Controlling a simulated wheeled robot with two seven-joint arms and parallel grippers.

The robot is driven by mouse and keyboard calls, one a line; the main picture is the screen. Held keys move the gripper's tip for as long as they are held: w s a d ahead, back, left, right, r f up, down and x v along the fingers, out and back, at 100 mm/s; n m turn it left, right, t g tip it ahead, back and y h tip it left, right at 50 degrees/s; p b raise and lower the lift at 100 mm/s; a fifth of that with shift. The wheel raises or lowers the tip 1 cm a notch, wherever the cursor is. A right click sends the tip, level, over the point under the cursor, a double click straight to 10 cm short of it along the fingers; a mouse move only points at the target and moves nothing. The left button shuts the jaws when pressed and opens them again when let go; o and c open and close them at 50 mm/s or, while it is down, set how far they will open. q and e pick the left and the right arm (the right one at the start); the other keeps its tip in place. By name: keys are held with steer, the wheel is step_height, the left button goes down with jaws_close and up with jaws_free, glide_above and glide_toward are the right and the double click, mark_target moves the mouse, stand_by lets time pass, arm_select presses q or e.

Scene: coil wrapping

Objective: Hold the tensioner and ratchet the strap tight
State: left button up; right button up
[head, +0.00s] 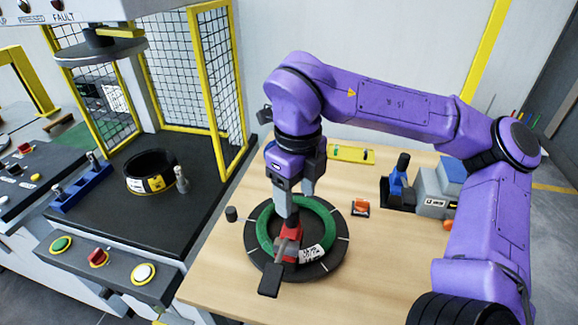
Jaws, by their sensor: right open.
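A green coil (266,226) lies flat on a round black plate (333,257) on the wooden table, with a white label (311,254) at its front right. The red tensioner (290,238) sits at the coil's front, and its handle with a black grip (270,281) points toward me over the plate's edge. My right gripper (288,214) points down directly over the tensioner, its jaws open and its fingertips at the tool's top. Whether the fingers touch the tool cannot be told. The strap is hard to make out. My left gripper is out of view.
An orange-and-black piece (360,207) and a blue-and-black tool (399,186) beside a grey box (433,196) are on the table's right. Left stands a caged press with a black ring (150,170) and a button panel (100,258).

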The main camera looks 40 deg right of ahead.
mark_target(293, 208)
steer(key=f, duration=0.2)
steer(key=w+f, duration=0.1)
steer(key=f, duration=0.1)
steer(key=w+f, duration=0.1)
steer(key=shift+f, duration=0.4)
steer(key=shift+s+r, duration=0.1)
steer(key=shift+s, duration=0.4)
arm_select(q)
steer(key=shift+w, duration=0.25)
arm_select(e)
steer(key=shift+w, duration=0.15)
jaws_close()
steer(key=shift+f, duration=0.45)
stand_by(0.4)
